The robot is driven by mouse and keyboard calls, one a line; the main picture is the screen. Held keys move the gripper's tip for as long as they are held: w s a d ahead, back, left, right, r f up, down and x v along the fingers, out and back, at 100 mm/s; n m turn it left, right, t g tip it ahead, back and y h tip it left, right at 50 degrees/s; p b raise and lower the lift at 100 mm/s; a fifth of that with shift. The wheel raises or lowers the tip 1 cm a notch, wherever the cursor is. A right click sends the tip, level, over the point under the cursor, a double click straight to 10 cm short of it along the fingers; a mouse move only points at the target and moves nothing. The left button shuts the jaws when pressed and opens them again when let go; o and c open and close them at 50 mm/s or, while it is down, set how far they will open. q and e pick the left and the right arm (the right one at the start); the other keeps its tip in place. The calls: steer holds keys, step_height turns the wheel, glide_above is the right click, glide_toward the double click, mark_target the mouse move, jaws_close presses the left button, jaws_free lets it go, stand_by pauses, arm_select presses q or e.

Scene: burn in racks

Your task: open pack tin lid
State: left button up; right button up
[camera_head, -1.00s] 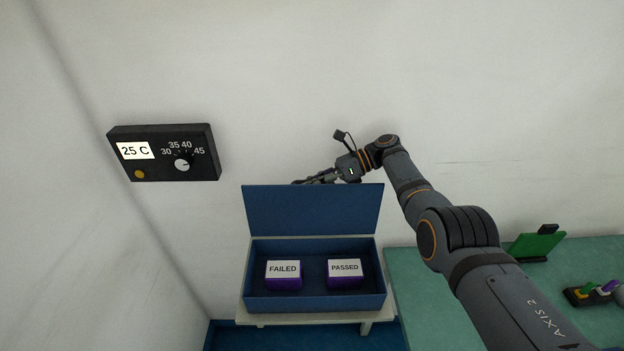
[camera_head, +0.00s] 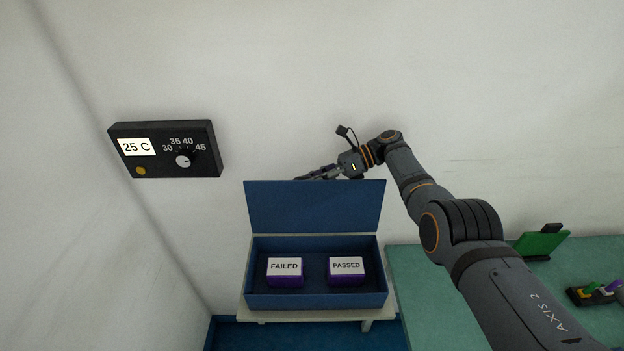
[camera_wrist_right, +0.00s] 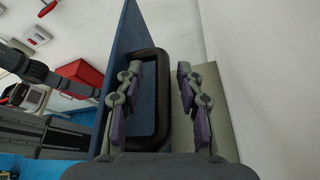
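The blue pack tin (camera_head: 316,301) stands on a small pale table. Its lid (camera_head: 315,207) is raised, standing about upright at the back edge. Inside the tin are two purple blocks with white labels, one reading FAILED (camera_head: 284,271) and one reading PASSED (camera_head: 346,270). My right gripper (camera_head: 312,176) is behind the top of the lid, partly hidden by it. In the right wrist view my right gripper (camera_wrist_right: 161,105) has its fingers apart, with the near finger in front of a dark handle loop (camera_wrist_right: 161,60) on the blue lid. My left gripper is not in view.
A dark control box (camera_head: 165,149) reading 25 C with a dial is on the wall at left. A green table (camera_head: 420,290) at right holds a green board (camera_head: 541,244) and a small dark rack (camera_head: 590,295). The pale table (camera_head: 300,315) bears the tin.

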steer(key=shift+w+r, duration=0.1)
steer(key=shift+r, duration=0.15)
step_height(320, 180, up, 10)
steer(key=shift+f, duration=0.25)
steer(key=shift+f, duration=0.1)
